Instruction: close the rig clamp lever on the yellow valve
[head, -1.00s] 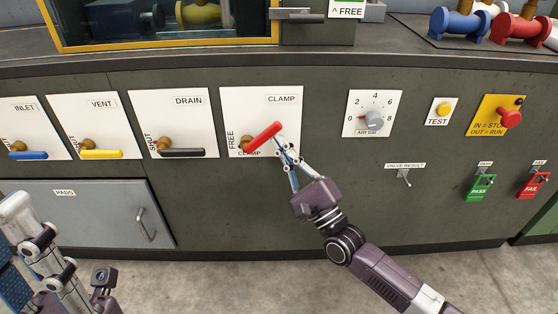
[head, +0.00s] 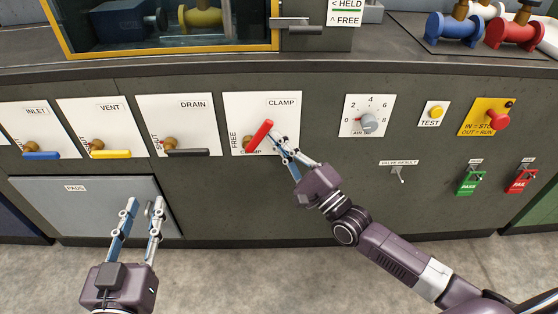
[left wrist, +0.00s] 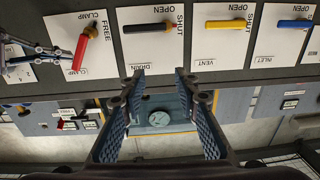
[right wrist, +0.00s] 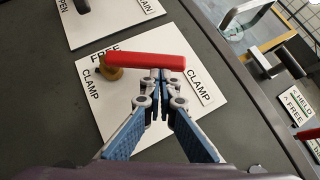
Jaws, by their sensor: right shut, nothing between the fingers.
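The red clamp lever (head: 262,134) sits on the white CLAMP plate (head: 289,105), pivoting on a brass stem. It slants up and to the right from the stem. The yellow valve (head: 203,15) is partly visible inside the yellow-framed case. My right gripper (head: 276,139) is shut with nothing between its fingers. In the right wrist view its tips (right wrist: 159,76) are at the underside of the lever (right wrist: 148,61), seemingly touching it. My left gripper (head: 143,203) is open and empty in front of the pads drawer. The lever also shows in the left wrist view (left wrist: 81,50).
INLET (head: 42,155), VENT (head: 102,155) and DRAIN (head: 188,152) levers lie level to the left. An air dial (head: 367,123), TEST button (head: 436,110) and red stop button (head: 495,121) are to the right. A HELD/FREE sign (head: 345,12) stands above.

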